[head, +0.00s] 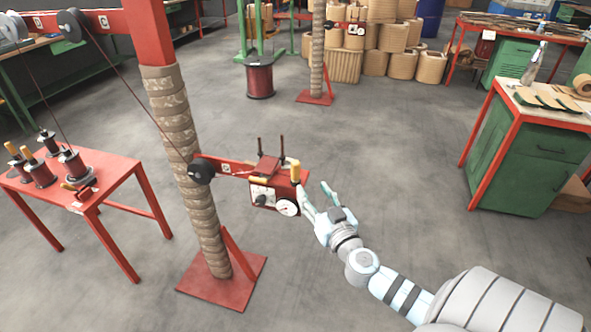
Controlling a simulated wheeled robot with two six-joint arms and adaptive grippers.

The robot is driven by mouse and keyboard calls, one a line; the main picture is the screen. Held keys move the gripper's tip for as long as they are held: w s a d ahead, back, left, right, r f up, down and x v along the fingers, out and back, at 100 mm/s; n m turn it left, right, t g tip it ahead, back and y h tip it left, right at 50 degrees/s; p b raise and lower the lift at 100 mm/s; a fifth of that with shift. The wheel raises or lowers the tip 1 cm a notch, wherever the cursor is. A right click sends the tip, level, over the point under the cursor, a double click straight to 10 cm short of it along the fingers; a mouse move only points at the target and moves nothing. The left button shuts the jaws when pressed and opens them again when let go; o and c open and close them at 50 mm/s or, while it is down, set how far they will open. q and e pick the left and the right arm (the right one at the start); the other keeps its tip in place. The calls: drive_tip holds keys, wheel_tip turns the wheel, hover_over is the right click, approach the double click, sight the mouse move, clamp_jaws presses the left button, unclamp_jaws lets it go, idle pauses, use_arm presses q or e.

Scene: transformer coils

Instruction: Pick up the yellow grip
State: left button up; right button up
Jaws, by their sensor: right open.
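A yellow grip (295,172) stands upright at the right end of a red winding device (270,190) mounted on the wrapped post. A second, shorter yellow piece (259,180) lies across the front of the same device. My right gripper (316,191) is open and empty, just to the right of the upright yellow grip, its fingers pointing up and left toward it. I cannot tell whether a finger touches the device. My left gripper is not in view.
The red post with its base plate (224,284) stands left of the device. A red table (110,178) with spools is at left. A green cabinet (530,160) is at right.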

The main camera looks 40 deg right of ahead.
sight(297, 171)
drive_tip(key=x, duration=0.7)
drive_tip(key=p+x, duration=0.1)
drive_tip(key=x, duration=0.3)
drive_tip(key=shift+w+a, duration=0.25)
drive_tip(key=shift+w, duration=0.15)
clamp_jaws()
